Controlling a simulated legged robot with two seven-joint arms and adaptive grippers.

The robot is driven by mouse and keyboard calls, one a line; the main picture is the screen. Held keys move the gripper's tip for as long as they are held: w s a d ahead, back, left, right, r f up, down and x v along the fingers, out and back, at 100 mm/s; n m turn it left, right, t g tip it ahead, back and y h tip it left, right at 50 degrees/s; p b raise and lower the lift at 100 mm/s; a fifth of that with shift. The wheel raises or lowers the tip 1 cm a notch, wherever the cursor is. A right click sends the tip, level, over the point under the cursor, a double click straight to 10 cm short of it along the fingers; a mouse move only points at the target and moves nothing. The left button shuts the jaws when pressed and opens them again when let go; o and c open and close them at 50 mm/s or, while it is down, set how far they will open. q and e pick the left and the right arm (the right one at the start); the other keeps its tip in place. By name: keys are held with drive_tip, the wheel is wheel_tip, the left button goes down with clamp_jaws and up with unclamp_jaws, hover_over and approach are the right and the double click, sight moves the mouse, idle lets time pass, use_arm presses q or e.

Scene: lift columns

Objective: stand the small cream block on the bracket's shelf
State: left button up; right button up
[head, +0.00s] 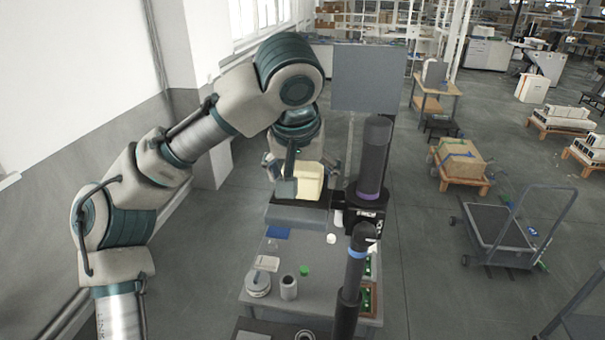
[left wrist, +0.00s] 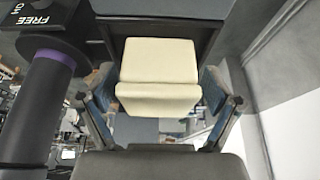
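The small cream block (head: 309,181) is at the dark end of the bracket, beside the dark column. It also shows in the left wrist view (left wrist: 158,75), centred between the fingers of my left gripper (left wrist: 159,95). In the head view my left gripper (head: 304,171) reaches over from the far side. The bracket's shelf (head: 297,214) is a dark plate with a grey front edge, under the block. Whether the block touches the shelf is hidden. My right gripper is not in view.
A dark column with a purple band (head: 374,160) stands right beside the block. Another dark column (head: 354,265) stands nearer. Below the shelf, a grey table (head: 320,262) holds a round metal pot, a cup and a green cap. A grey panel (head: 369,78) hangs behind.

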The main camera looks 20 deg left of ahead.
use_arm(q)
drive_tip(key=shift+r, duration=0.25)
drive_tip(key=v, duration=1.1)
drive_tip(key=shift+d+r, duration=0.2)
drive_tip(key=shift+r, duration=0.15)
drive_tip(key=shift+s+a, duration=0.15)
drive_tip(key=shift+a, duration=0.05)
